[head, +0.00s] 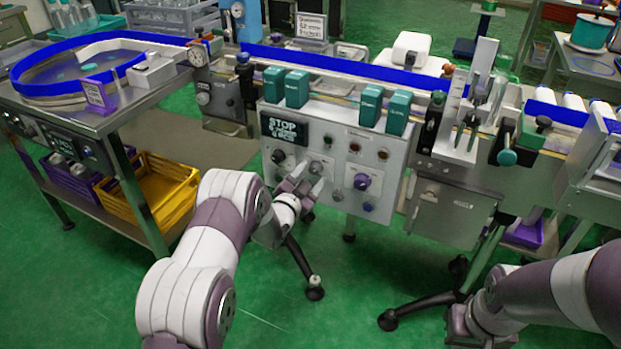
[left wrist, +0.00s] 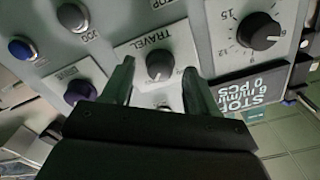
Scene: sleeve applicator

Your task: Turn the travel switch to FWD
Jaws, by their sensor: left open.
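The travel switch is a small black knob (left wrist: 160,65) under a TRAVEL label in the left wrist view. In the head view it (head: 315,168) sits on the grey control panel (head: 335,118), right of the speed knob. Its pointer direction is too small to read surely. My left gripper (head: 308,180) is open in front of the panel. In the left wrist view its fingers (left wrist: 158,80) stand on either side of the knob; contact is not clear. My right gripper (head: 478,326) is low at the right, away from the panel, its jaws unclear.
Around the switch are the numbered speed knob (left wrist: 258,31), a purple knob (left wrist: 80,92), a blue button (left wrist: 22,49) and the STOP display (left wrist: 245,92). A conveyor with blue rails (head: 340,68) runs behind the panel. Tripod legs (head: 302,268) stand below it.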

